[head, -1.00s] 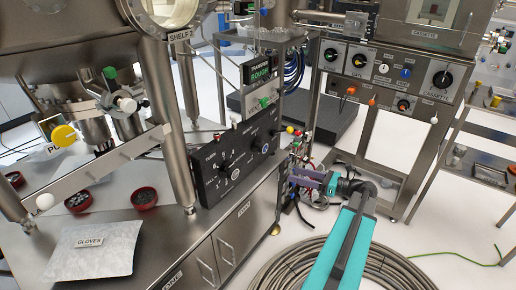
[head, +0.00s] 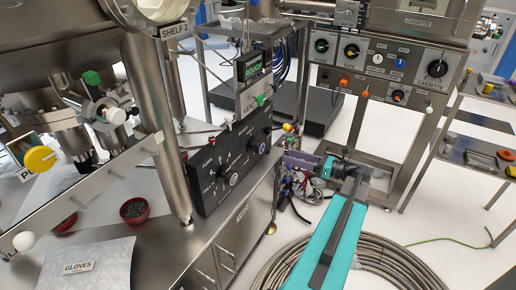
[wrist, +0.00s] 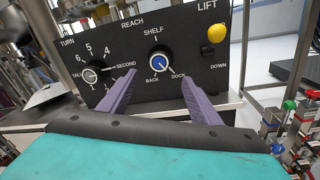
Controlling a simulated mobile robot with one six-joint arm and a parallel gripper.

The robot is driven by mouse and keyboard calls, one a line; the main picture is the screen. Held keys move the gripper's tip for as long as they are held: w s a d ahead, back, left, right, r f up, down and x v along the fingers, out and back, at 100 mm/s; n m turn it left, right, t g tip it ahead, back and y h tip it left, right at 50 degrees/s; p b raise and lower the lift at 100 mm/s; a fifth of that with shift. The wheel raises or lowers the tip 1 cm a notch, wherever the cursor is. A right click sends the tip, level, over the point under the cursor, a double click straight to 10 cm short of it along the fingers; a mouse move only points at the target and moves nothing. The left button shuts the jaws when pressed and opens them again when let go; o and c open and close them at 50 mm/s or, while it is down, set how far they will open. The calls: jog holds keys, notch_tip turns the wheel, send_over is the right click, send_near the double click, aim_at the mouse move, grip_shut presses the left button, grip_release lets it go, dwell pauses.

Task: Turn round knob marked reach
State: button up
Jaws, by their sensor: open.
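The round reach knob (wrist: 160,60) is on a black panel (wrist: 211,72) in the wrist view. It has a blue centre and a pale rim, with SHELF above and BACK and DOCK below. Its pointer appears to be toward DOCK. It also shows small in the head view (head: 262,148). My gripper (wrist: 158,80) is open, its two purple fingers pointing at the panel on either side of the knob's lower part. I see no contact with the knob. In the head view my gripper (head: 300,160) is right of the panel, partly hidden by clutter.
The turn knob (wrist: 90,75) with numbers is left of the reach knob. A yellow-tipped lift lever (wrist: 216,34) is at right. Small coloured valves (wrist: 290,105) stand at lower right. A coiled hose (head: 390,255) lies on the floor beside my arm.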

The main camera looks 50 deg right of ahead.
aim_at(262, 149)
jog(key=shift+w, duration=0.15)
jog(key=x, duration=1.3)
jog(key=shift+w+a, duration=0.25)
jog(key=shift+w, duration=0.05)
jog(key=c, duration=1)
jog(key=shift+c, duration=0.2)
